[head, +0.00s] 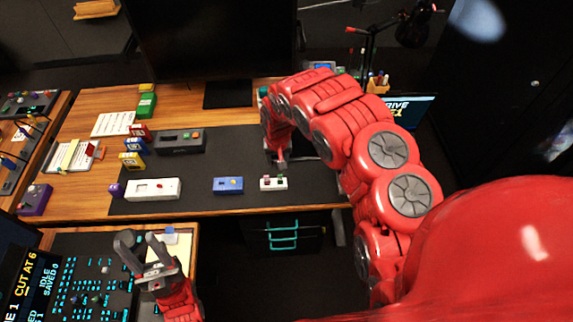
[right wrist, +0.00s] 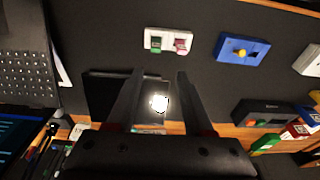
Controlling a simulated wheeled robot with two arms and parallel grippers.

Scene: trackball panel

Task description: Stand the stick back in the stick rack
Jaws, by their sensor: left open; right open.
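A small white block with a pink-red piece and a green piece on top (head: 273,184) sits near the front edge of the black mat; it looks like the stick rack. It also shows in the right wrist view (right wrist: 154,40). My right gripper (right wrist: 158,75) is open and points down at a dark flat panel (right wrist: 100,92). A bright white spot (right wrist: 160,103) shows between its fingers; I cannot tell what it is. No loose stick can be made out. My left gripper (head: 138,240) is open and empty, low at the left, above a dark control panel (head: 92,275).
On the mat (head: 210,160) are a blue box with a yellow knob (head: 228,185), a white box (head: 152,189) and a dark grey box (head: 180,142). A monitor (head: 210,40) stands behind. My right arm hides much of the desk's right side.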

